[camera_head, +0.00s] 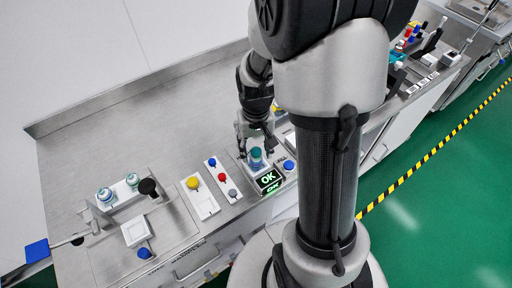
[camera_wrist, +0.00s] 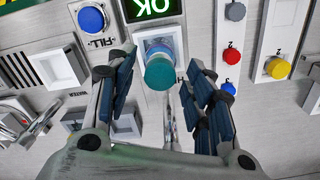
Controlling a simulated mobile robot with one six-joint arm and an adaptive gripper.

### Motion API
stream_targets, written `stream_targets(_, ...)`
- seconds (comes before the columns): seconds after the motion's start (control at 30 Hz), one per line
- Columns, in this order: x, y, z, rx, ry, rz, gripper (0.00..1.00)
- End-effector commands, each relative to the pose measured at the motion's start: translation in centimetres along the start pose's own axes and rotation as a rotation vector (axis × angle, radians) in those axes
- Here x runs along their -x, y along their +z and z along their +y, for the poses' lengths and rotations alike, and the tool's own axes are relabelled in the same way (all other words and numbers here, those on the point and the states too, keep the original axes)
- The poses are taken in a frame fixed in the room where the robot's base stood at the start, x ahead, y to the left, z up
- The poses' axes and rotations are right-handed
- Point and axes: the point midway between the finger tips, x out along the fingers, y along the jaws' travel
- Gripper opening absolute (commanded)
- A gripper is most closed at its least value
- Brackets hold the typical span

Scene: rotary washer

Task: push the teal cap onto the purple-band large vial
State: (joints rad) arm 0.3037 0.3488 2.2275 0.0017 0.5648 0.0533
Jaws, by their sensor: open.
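A teal cap (camera_wrist: 160,74) sits at the top of a clear bluish vial (camera_wrist: 153,47) in the wrist view. The vial stands in a square pale holder beside the green OK display, and it also shows in the head view (camera_head: 257,161). I cannot make out a purple band, nor whether the cap is fully seated. My gripper (camera_wrist: 163,82) is open, its dark fingers on either side of the cap, with gaps visible. In the head view my gripper (camera_head: 256,140) is above the vial, partly blocking its top.
The OK display (camera_head: 268,180) and a blue button (camera_head: 289,165) are close by the vial. Button panels (camera_head: 222,179) stand to its left. Two other vials (camera_head: 105,195) (camera_head: 132,180) stand at the far left. The rear counter is clear.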

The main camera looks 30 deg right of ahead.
Motion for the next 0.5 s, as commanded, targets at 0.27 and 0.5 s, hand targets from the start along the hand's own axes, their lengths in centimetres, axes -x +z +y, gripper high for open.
stream_targets(0.27,0.3,0.0,0.0,0.000,0.000,0.001,0.48)
stream_targets(0.5,4.1,-0.2,0.0,0.000,0.000,0.008,0.48)
